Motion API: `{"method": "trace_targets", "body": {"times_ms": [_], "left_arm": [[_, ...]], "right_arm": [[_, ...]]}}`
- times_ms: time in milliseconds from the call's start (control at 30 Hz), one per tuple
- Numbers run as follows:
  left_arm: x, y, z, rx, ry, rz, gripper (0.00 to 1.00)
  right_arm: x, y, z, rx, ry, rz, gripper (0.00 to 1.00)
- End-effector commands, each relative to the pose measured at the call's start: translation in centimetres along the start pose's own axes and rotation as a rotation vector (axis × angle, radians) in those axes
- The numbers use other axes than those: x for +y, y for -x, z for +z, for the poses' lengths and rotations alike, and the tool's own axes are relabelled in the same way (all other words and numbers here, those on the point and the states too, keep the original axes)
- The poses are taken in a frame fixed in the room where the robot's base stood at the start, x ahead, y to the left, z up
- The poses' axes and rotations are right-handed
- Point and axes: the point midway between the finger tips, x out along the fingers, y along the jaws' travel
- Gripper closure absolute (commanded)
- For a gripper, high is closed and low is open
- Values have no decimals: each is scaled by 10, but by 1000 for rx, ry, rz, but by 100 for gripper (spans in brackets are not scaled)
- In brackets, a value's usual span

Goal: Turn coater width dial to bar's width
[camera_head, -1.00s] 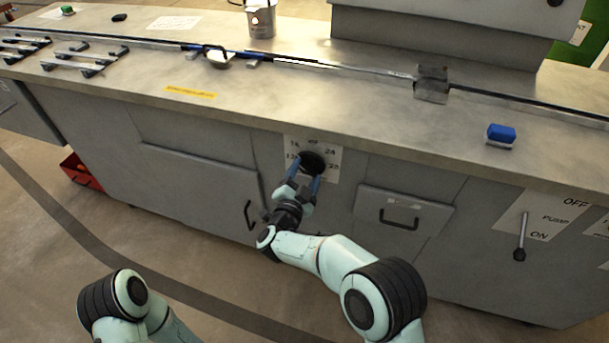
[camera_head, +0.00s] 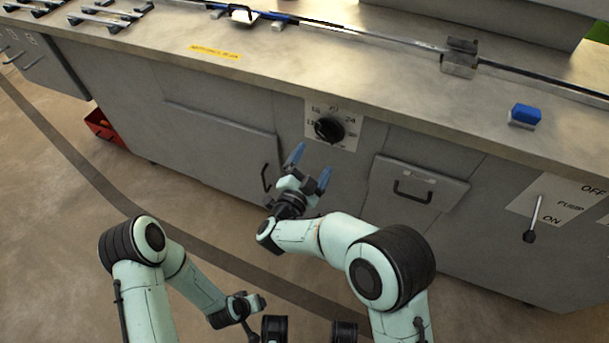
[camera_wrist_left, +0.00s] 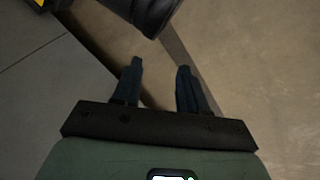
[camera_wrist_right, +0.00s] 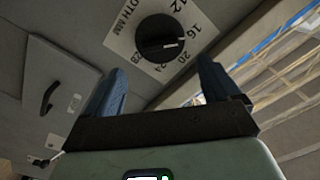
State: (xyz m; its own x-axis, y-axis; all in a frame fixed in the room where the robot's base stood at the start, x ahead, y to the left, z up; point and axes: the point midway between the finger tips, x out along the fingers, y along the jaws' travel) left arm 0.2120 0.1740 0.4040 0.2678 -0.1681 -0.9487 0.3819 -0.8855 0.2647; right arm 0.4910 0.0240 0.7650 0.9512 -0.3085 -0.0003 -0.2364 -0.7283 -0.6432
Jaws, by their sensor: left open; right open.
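The width dial (camera_head: 329,129) is a black round knob on a white numbered plate on the cabinet front. In the right wrist view the dial (camera_wrist_right: 160,37) has a white mark facing right, roughly between 16 and 20; the exact reading is unclear. My right gripper (camera_head: 311,167) is open and empty, just below and apart from the dial. Its blue fingers also show in the right wrist view (camera_wrist_right: 158,82). My left gripper (camera_wrist_left: 160,68) is open and empty over the floor. Several metal bars (camera_head: 92,22) lie at the countertop's far left; no width on them is readable.
The steel countertop (camera_head: 380,75) overhangs the dial. A handled cabinet door (camera_head: 415,190) is right of it, and a pump lever (camera_head: 533,218) is farther right. A blue-topped block (camera_head: 524,116) sits on the counter. A red bin (camera_head: 100,124) is on the floor at left.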

Motion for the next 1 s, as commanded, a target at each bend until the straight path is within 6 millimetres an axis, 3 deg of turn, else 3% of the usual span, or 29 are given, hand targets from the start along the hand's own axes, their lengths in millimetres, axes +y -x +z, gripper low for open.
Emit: {"method": "trace_targets", "body": {"times_ms": [100, 333, 1000], "left_arm": [[2, 6, 8, -25, -2, 1, 57], [3, 10, 15, -45, -3, 2, 57], [3, 10, 16, -48, -3, 2, 57]], "right_arm": [[-1, 26, 0, -3, 1, -2, 11], [0, 52, 0, -1, 1, -1, 11], [5, 53, 2, -8, 8, 3, 11]]}}
